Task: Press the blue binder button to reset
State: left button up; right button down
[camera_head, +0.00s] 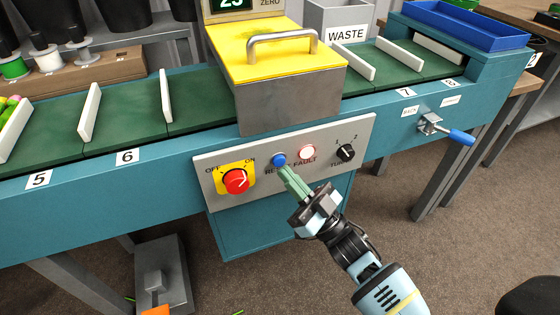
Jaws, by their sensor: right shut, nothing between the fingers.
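The blue button (279,160) sits on the grey control panel (360,132), above the partly covered RESET label. My right gripper (285,172) is shut and empty. Its green fingertips are at the button's lower edge in the picture; I cannot tell whether they touch it. A lit, whitish-red FAULT light (307,152) is just right of the button.
A red rotary switch (236,181) on a yellow plate is left of the button, and a black knob (346,152) is at right. A yellow-topped cover (275,58) spans the green conveyor belt above. A blue-handled crank (446,131) sticks out farther right.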

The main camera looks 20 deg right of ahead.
dwell(0.4)
jog(key=shift+w, duration=0.15)
jog(key=shift+w, duration=0.25)
dwell(0.4)
jog(key=shift+w, duration=0.45)
dwell(0.8)
jog(key=shift+s, duration=0.85)
jog(key=shift+p, duration=0.3)
